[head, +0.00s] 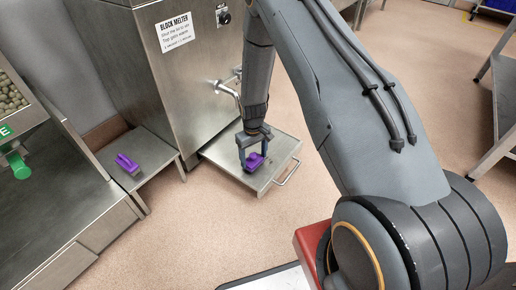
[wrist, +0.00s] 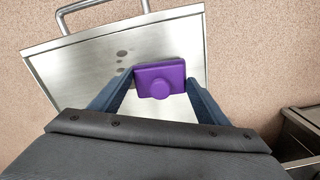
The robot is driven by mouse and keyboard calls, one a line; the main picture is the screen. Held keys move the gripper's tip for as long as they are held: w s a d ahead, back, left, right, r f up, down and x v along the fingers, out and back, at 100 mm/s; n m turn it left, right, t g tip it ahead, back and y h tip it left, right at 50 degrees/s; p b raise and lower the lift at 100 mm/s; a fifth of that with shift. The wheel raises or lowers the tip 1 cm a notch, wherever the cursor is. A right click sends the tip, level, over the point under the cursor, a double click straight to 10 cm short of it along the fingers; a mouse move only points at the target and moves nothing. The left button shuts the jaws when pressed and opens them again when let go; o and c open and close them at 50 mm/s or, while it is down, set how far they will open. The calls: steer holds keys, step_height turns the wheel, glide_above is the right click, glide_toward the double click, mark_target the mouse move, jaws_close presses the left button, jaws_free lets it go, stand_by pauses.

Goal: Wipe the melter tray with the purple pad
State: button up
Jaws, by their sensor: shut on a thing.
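The melter tray (head: 279,160) is a flat steel tray with a wire handle, low in front of the block melter. In the wrist view the tray (wrist: 85,52) shows several dark spots to the left of the pad. My gripper (head: 253,163) is over the tray, shut on the purple pad (head: 254,160). The pad (wrist: 172,75) sits between the two fingers in the wrist view, with a round knob facing the camera. It is at or just above the tray surface; I cannot tell whether it touches.
The steel block melter (head: 190,85) with its tap (head: 228,90) stands behind the tray. A second purple item (head: 127,163) with a handle lies on a low steel stand (head: 150,150) at left. A steel bench (head: 60,215) is at far left.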

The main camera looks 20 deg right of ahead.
mark_target(254, 156)
steer(key=shift+w+d+r+p, duration=0.1)
steer(key=shift+r+p, duration=1.9)
steer(key=shift+r, duration=1.3)
